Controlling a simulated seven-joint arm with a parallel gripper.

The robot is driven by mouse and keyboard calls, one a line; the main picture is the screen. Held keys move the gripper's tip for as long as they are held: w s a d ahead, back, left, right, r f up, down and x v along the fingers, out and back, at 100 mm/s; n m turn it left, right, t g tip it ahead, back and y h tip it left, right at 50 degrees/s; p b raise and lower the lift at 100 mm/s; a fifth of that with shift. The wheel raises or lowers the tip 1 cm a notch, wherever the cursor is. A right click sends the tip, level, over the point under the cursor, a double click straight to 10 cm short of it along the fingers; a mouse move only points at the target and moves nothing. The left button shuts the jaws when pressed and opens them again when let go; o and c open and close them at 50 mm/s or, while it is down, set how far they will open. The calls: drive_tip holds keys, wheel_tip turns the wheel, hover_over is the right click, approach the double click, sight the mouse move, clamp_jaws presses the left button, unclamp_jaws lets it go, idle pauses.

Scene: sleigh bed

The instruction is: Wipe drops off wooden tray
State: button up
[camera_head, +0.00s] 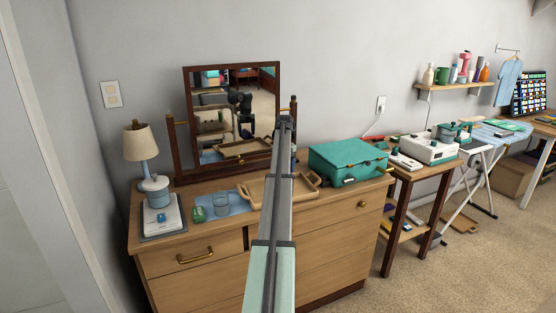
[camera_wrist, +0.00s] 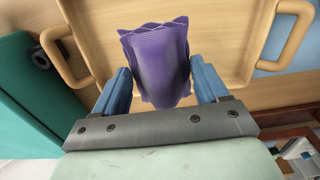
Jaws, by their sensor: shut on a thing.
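The wooden tray (camera_head: 255,190) lies on the dresser top, its middle hidden behind my arm in the head view. In the wrist view the tray (camera_wrist: 226,45) shows its pale floor, its rim and a handle at either side. My gripper (camera_wrist: 160,70) has its blue fingers closed on a bunched, ridged purple cloth (camera_wrist: 158,62). The cloth is over the tray; whether it touches the floor I cannot tell. In the head view my arm covers the fingers and cloth. I can make out no drops on the visible tray floor.
A teal case (camera_head: 347,161) stands close right of the tray. To the left are a glass (camera_head: 221,204) on a blue mat, a green item (camera_head: 199,214), a scale (camera_head: 163,222) with a pot, and a lamp (camera_head: 140,145). A framed mirror (camera_head: 233,105) stands behind.

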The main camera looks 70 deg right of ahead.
drive_tip(key=shift+f, duration=3.4)
drive_tip(key=shift+w+a+f, duration=0.6)
drive_tip(key=shift+f, duration=0.05)
drive_tip(key=shift+w+a, duration=0.7)
drive_tip(key=shift+w, duration=0.1)
drive_tip(key=shift+s+d, duration=1.2)
drive_tip(key=shift+s, duration=0.05)
drive_tip(key=shift+s+d+r, duration=0.1)
drive_tip(key=shift+s+d, duration=0.05)
drive_tip(key=shift+s, duration=0.05)
drive_tip(key=shift+r, duration=3.95)
